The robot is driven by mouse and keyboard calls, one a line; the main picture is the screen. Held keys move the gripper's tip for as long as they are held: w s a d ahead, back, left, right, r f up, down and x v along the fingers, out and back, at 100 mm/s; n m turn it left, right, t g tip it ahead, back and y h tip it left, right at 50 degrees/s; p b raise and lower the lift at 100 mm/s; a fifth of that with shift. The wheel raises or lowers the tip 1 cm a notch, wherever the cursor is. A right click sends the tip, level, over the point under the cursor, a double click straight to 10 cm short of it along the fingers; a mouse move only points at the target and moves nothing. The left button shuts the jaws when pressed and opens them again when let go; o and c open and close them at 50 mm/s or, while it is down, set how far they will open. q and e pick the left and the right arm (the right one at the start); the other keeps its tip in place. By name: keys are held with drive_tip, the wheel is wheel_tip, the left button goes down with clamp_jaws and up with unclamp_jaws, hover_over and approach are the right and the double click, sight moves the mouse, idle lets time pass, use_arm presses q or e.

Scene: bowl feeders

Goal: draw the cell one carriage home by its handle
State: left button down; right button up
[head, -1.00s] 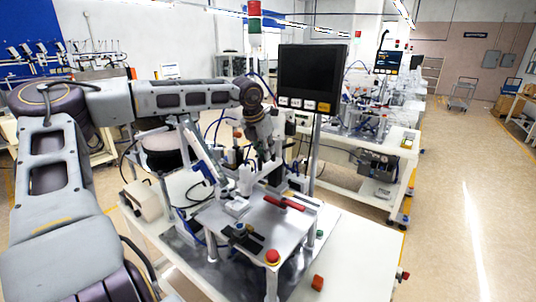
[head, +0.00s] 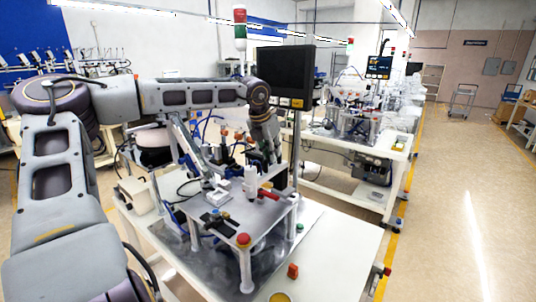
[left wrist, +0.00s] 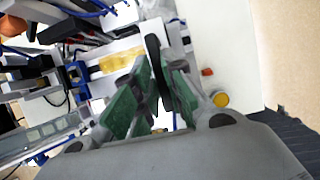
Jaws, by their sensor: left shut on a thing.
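The cell one station stands on the white table, with a raised grey plate (head: 225,222). A white upright cylinder (head: 251,181), seemingly part of the carriage, stands at the plate's far side. A red bar (head: 269,195) lies close to its right. My left gripper (head: 275,158) is behind and above the cylinder, pointing down. In the left wrist view its green-padded fingers (left wrist: 157,76) close around a dark upright piece (left wrist: 153,48), which seems to be the handle. The fingers hide much of it. My right gripper is not in view.
A monitor (head: 286,74) on a post stands just behind the gripper. A second bench (head: 370,158) stands farther back.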

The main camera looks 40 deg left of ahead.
use_arm(q)
drive_tip(key=shift+w+d, duration=0.1)
drive_tip(key=shift+d, duration=0.8)
drive_tip(key=c, duration=1.7)
unclamp_jaws()
drive_tip(key=shift+d, duration=0.1)
drive_tip(key=shift+o, duration=1.1)
drive_tip(key=shift+d, duration=0.25)
drive_tip(key=shift+a, duration=0.2)
drive_tip(key=shift+r, duration=0.1)
drive_tip(key=v, duration=1.1)
drive_tip(key=shift+d+r, duration=0.2)
drive_tip(key=shift+r, duration=0.2)
drive_tip(key=shift+f, duration=0.1)
